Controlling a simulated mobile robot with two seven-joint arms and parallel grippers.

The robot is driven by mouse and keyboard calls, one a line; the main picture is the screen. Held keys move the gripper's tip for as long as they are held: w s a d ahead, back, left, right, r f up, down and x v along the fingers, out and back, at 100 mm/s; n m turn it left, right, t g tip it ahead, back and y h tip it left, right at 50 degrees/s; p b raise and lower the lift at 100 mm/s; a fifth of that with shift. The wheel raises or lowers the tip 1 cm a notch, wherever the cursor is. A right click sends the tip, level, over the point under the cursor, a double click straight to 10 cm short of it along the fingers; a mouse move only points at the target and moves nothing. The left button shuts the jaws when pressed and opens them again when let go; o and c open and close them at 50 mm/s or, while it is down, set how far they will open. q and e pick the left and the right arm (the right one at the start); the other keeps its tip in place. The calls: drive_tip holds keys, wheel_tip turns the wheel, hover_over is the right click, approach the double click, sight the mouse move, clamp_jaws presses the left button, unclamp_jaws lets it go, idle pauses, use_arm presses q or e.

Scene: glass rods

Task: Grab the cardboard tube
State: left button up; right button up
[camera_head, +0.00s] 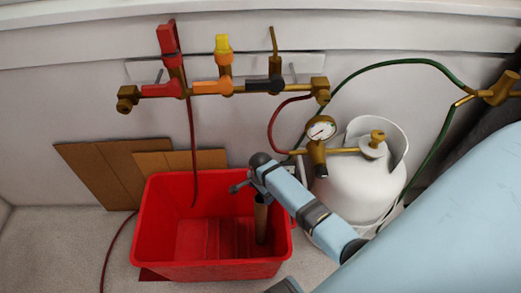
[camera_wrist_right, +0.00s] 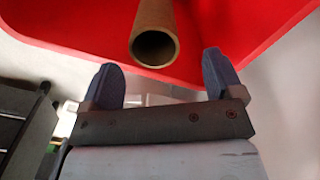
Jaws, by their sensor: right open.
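The cardboard tube (camera_head: 261,220) is brown and stands nearly upright inside the red tub (camera_head: 175,262), near its right wall. In the right wrist view, the tube (camera_wrist_right: 156,28) shows its open round end, just beyond the fingertips and between them sideways. My right gripper (camera_head: 243,182) is over the tub's right part, close to the tube's top. In the wrist view, the gripper (camera_wrist_right: 163,78) is open, with its two dark blue fingers apart and nothing held. The tube's lower end is hard to make out. My left gripper is not in view.
A white gas cylinder (camera_head: 350,195) with a pressure gauge (camera_head: 320,129) stands right of the tub. Above are wall valves (camera_head: 212,87) with a red hose hanging into the tub. Cardboard sheets (camera_head: 97,172) lean behind it. Floor at the left is mostly clear.

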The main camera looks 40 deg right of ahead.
sight(261, 198)
drive_tip(key=f+b, duration=0.1)
drive_tip(key=f, duration=0.3)
drive_tip(key=f+b, duration=0.1)
drive_tip(key=f, duration=0.2)
drive_tip(key=shift+s+a+b, duration=0.15)
drive_tip(key=shift+s+b, duration=0.15)
drive_tip(key=shift+b, duration=0.05)
drive_tip(key=shift+r, duration=0.1)
drive_tip(key=c, duration=1.3)
